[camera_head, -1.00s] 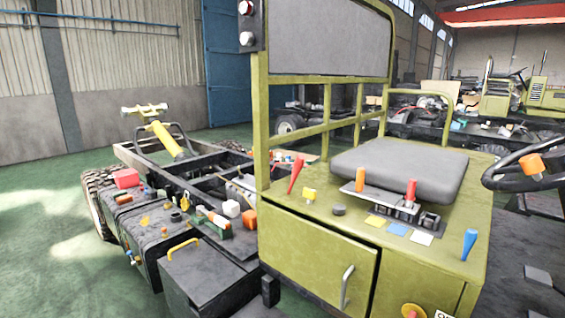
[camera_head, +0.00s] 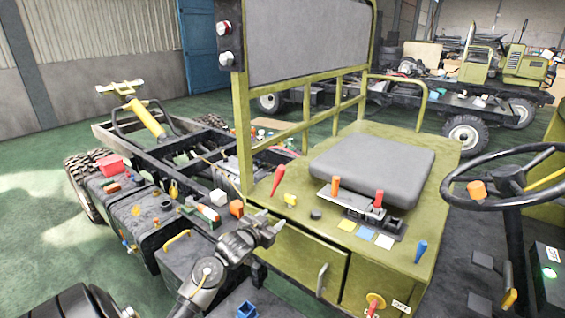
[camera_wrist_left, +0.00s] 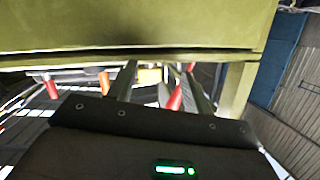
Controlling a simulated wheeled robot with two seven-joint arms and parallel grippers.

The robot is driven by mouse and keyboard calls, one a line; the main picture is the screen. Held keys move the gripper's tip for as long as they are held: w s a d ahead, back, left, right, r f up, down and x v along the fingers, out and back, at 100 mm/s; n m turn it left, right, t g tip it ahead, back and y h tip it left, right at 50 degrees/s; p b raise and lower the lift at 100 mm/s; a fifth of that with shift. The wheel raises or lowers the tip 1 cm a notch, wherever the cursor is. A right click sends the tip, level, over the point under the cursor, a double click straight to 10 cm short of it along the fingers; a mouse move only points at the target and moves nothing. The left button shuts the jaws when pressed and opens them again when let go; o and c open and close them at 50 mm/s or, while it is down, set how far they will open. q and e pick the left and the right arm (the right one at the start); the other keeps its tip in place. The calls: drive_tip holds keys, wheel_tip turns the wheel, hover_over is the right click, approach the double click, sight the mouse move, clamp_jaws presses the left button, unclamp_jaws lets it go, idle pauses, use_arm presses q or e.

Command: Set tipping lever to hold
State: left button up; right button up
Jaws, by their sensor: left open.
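Several levers stand on the olive seat box (camera_head: 300,222). A red lever (camera_head: 278,178) leans at its left edge, an orange lever (camera_head: 335,185) and a second red lever (camera_head: 378,198) stand in the console, and a blue lever (camera_head: 421,250) is at the front right. I cannot tell which one is the tipping lever. My left gripper (camera_head: 270,230) is open and empty at the box's left front edge, below the leaning red lever. In the left wrist view a red lever (camera_wrist_left: 174,99) shows between the spread fingers (camera_wrist_left: 161,76), apparently beyond them. My right gripper is out of view.
A grey seat cushion (camera_head: 372,168) lies behind the console. An olive frame post (camera_head: 243,130) rises at the box's left. A black steering wheel (camera_head: 500,190) is at the right. Loose parts, including a white cube (camera_head: 219,197), lie on the chassis at the left.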

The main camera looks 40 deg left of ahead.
sight(278, 175)
use_arm(q)
drive_tip(key=w+a+r+t, duration=0.2)
drive_tip(key=a+r+t, duration=0.1)
drive_tip(key=r, duration=0.8)
drive_tip(key=shift+y, duration=0.3)
drive_tip(key=w+p, duration=0.1)
drive_tip(key=w, duration=0.2)
drive_tip(key=w+a+p, duration=0.1)
drive_tip(key=w, duration=0.1)
drive_tip(key=w+p, duration=0.1)
drive_tip(key=w, duration=0.2)
drive_tip(key=shift+w+a+f+p, duration=0.2)
drive_tip(key=shift+w+a+p, duration=0.15)
drive_tip(key=shift+a+p, duration=0.05)
drive_tip(key=shift+w+a+f, duration=0.1)
drive_tip(key=shift+w+a, duration=0.05)
drive_tip(key=shift+w, duration=0.7)
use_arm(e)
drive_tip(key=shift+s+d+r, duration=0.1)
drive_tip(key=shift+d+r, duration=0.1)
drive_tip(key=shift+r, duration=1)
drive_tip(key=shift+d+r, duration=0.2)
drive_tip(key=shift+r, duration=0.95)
use_arm(q)
clamp_jaws()
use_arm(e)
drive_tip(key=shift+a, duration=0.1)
